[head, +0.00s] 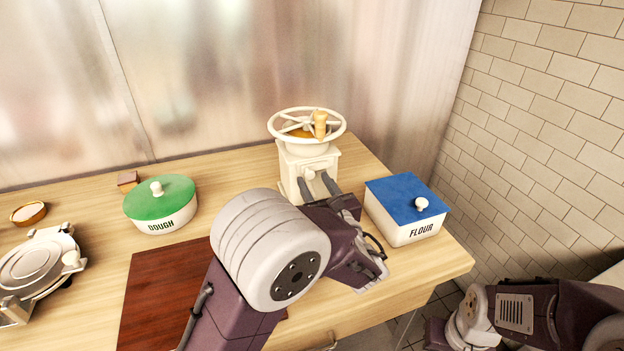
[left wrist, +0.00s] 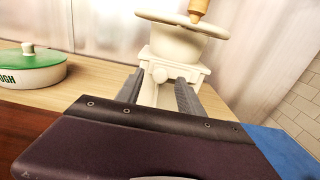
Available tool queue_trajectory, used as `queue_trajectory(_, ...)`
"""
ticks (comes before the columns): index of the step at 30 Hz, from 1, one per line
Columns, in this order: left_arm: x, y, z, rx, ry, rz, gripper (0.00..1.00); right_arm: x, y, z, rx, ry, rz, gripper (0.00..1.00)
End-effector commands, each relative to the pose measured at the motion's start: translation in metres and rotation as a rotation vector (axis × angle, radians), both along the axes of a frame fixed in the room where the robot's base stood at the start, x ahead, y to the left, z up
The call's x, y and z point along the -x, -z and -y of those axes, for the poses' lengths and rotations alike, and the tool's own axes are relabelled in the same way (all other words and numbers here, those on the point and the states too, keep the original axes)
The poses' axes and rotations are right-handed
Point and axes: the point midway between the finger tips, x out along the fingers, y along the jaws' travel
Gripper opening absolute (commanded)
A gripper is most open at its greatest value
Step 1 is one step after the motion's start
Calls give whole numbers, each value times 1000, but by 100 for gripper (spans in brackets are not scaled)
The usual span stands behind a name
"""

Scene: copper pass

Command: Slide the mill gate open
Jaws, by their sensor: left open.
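The cream mill (head: 307,158) stands upright at the back of the counter, with a spoked wheel and a wooden handle on top. A small round knob (head: 309,174) is on its front, which I take to be the gate's knob; it also shows in the left wrist view (left wrist: 160,75). My left gripper (head: 318,186) is open in front of the mill, its two grey fingers on either side of the knob. I cannot tell whether they touch it. The lower front of the mill is hidden by my gripper. My right gripper is out of view.
A blue-lidded flour box (head: 405,227) stands close to the right of my left gripper. A green-lidded dough tin (head: 160,215), a small bowl (head: 28,212) and a metal press (head: 38,262) are at left. A dark red board (head: 150,300) lies in front.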

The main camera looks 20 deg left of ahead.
Motion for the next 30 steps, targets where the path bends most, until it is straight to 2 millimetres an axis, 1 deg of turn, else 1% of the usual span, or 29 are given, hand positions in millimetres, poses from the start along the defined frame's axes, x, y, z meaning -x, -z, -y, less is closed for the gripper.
queue_trajectory(1, -6, 0, -5, 0, -3, 0, 45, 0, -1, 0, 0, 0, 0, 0)
queue_trajectory(5, -16, 0, -11, 0, 0, 0, 45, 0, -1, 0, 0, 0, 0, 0)
queue_trajectory(13, -18, 0, -12, 0, 0, 0, 45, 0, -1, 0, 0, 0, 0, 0)
queue_trajectory(14, -18, 0, -12, 0, 0, 0, 36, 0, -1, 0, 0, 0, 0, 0)
queue_trajectory(15, -18, 0, -12, 0, 0, 0, 25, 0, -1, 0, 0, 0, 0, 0)
queue_trajectory(18, -18, 0, -12, 0, 0, 0, 0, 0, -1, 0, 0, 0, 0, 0)
queue_trajectory(30, -18, 0, -12, 1, 0, -1, 0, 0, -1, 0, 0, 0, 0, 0)
